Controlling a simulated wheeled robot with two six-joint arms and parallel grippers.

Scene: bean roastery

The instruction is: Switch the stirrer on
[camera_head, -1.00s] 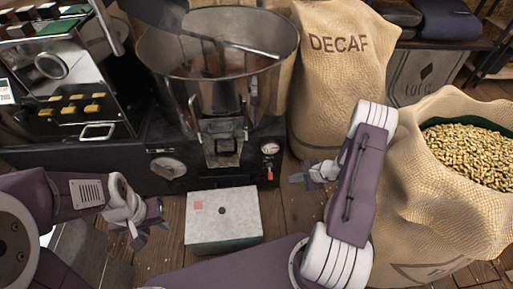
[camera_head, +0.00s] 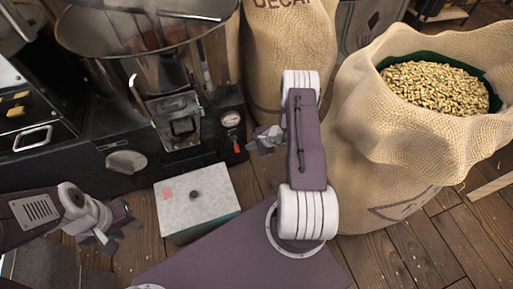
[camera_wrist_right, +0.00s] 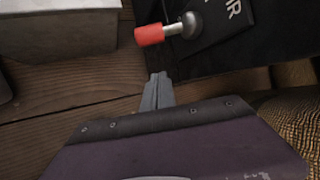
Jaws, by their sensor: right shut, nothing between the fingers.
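The stirrer switch is a small metal lever with a red tip (camera_wrist_right: 150,35) beside a black label ending in "IR" in the right wrist view. In the head view its red tip (camera_head: 237,147) hangs below the round gauge on the black machine base. My right gripper (camera_head: 252,144) is just right of the lever. In the wrist view the fingers of that gripper (camera_wrist_right: 157,90) are shut and empty, with a visible gap to the red tip. My left gripper (camera_head: 122,228) is at lower left, empty, its fingers apart.
A metal drum (camera_head: 190,60) stands on the machine base. A pale box (camera_head: 213,208) sits on the wooden floor between my grippers; its edge also shows in the wrist view (camera_wrist_right: 60,32). Burlap sacks (camera_head: 285,55) stand behind and to the right, one open with beans (camera_head: 435,88).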

